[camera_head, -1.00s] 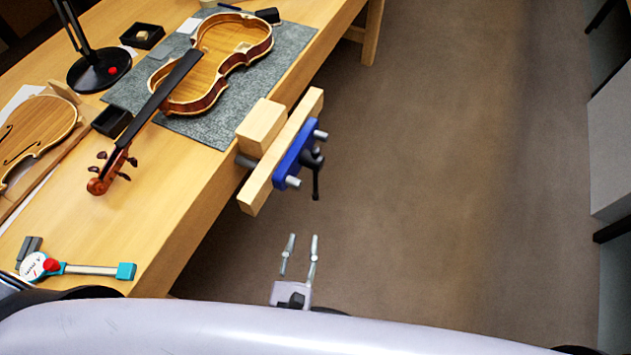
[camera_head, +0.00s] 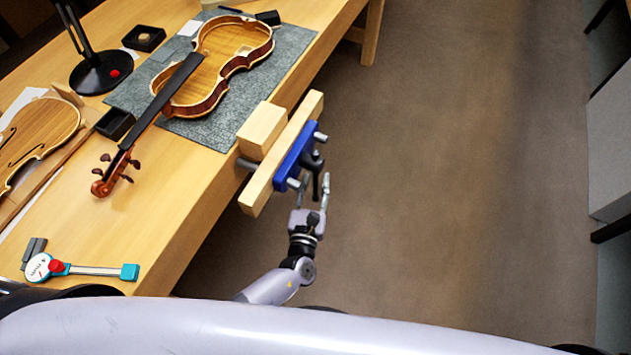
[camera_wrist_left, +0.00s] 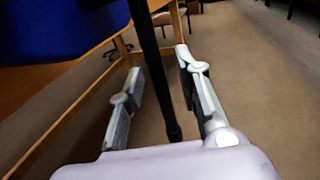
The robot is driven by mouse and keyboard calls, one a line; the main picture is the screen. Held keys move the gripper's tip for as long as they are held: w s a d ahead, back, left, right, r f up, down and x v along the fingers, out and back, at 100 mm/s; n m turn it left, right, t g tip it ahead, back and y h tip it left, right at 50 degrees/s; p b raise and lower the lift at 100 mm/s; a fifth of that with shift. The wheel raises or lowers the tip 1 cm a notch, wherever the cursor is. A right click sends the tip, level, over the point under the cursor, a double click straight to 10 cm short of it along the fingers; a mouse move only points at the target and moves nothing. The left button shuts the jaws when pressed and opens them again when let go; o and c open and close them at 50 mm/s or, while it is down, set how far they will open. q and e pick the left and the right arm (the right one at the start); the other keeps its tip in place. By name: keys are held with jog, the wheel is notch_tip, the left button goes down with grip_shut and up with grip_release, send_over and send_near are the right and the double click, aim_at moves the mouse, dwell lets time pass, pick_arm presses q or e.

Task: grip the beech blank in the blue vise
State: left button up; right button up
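The beech blank (camera_head: 261,131), a pale wooden block, sits at the bench edge beside the long wooden jaw (camera_head: 280,160) of the vise. I cannot tell whether the jaw presses on it. The blue vise plate (camera_head: 296,151) is on the jaw's outer face, with a black handle (camera_head: 317,178) hanging in front. My left gripper (camera_head: 313,187) is just below the plate, fingers apart on either side of the handle. The left wrist view shows the handle bar (camera_wrist_left: 155,75) between the open fingers, with no clear contact. My right gripper is out of view.
A violin body (camera_head: 222,65) lies on a grey mat (camera_head: 205,132) on the bench. A teal-ended gauge tool (camera_head: 85,269) lies at the near left. A lamp base (camera_head: 99,73) stands farther back. The floor right of the vise is clear.

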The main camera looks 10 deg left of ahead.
pick_arm(q)
jog(key=shift+w, duration=0.2)
grip_shut()
dwell(0.3)
dwell(0.5)
